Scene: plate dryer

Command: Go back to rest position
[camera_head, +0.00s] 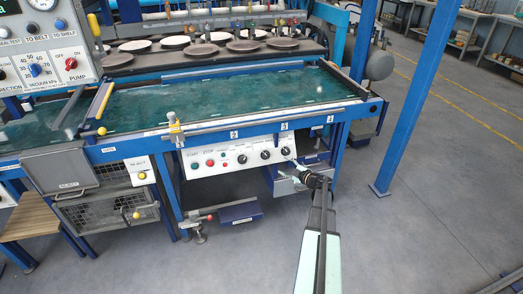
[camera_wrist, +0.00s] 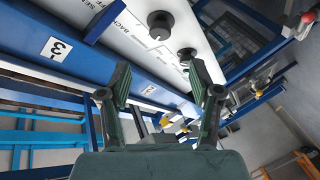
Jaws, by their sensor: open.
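My gripper (camera_wrist: 160,85) is open and empty in the wrist view, with its two dark green fingers spread apart. It points at the white control panel (camera_wrist: 130,25) with black knobs (camera_wrist: 160,22). In the head view my gripper (camera_head: 307,174) is at the end of my outstretched arm, close to the right end of the control panel (camera_head: 232,157), below the plate dryer's front edge. The gripper's tips are too small there to tell whether they touch anything.
The dryer's green belt bed (camera_head: 210,98) lies above the panel, with several round plates (camera_head: 222,43) behind it. A blue post (camera_head: 418,100) stands at right. A wooden stool (camera_head: 30,222) is at left. Grey floor (camera_head: 430,235) is clear at lower right.

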